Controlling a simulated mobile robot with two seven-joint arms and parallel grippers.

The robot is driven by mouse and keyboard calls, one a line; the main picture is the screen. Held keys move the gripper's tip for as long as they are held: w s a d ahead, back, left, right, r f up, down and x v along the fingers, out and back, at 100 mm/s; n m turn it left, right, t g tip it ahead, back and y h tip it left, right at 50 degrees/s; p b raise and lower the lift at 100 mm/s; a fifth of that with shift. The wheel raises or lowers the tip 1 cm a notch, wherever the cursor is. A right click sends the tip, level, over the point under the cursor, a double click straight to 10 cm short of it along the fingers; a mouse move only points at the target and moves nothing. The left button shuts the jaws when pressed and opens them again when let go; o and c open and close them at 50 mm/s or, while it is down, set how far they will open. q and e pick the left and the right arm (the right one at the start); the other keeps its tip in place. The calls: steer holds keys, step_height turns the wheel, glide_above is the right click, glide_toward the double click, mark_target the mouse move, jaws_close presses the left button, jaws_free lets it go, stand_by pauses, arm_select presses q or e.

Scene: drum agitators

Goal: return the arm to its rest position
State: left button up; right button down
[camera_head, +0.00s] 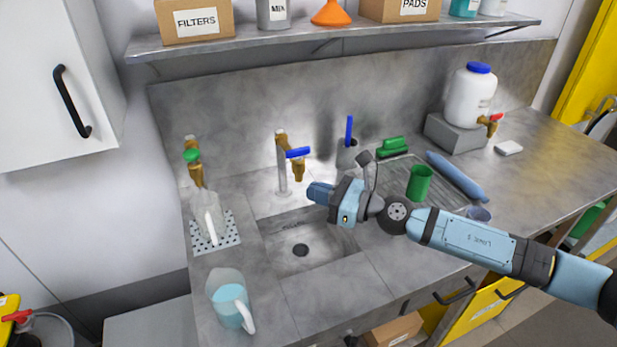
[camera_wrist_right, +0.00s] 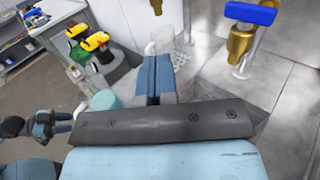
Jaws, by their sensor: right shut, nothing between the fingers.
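My right arm reaches in from the right side of the head view, over the front of the counter. Its gripper (camera_head: 320,193) hangs above the sink basin (camera_head: 318,247), a little right of and in front of the brass tap with the blue lever (camera_head: 298,153). The gripper's blue fingers also show in the right wrist view (camera_wrist_right: 154,78), pressed together with nothing between them. The blue-lever tap (camera_wrist_right: 240,40) is at the upper right there. My left gripper is not in the head view.
A clear pitcher with bluish liquid (camera_head: 230,302) stands at the counter's front left. A clear jug (camera_head: 203,215) is under the green-lever tap (camera_head: 193,160). A shelf (camera_head: 330,38) spans above.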

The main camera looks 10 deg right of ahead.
steer(key=shift+s, duration=0.75)
steer(key=s+f+m+t+h, duration=0.1)
steer(key=s+f+m+h, duration=0.2)
steer(key=m, duration=0.9)
steer(key=s+d+f+m+h+p, duration=0.1)
steer(key=s+f+m+h, duration=0.2)
steer(key=s+f+m, duration=0.5)
steer(key=s+d+f+m+t+h+p, duration=0.1)
steer(key=s+f+m+h, duration=0.2)
steer(key=m, duration=1.2)
steer(key=shift+s+f+m+t, duration=0.15)
steer(key=shift+s+f, duration=0.35)
steer(key=shift+f, duration=0.6)
steer(key=shift+s+f+m+t, duration=0.1)
steer(key=shift+s+f, duration=0.35)
steer(key=shift+f, duration=0.65)
steer(key=shift+s+f+m+t, duration=0.15)
steer(key=shift+s+f, duration=0.35)
steer(key=shift+f, duration=0.6)
steer(key=s+d+f+m+g+h, duration=0.2)
steer(key=s+f+m, duration=0.4)
steer(key=s, duration=0.3)
steer(key=shift+s+d+f+m+g, duration=0.25)
steer(key=shift+d+m+g, duration=0.2)
steer(key=shift+m, duration=0.35)
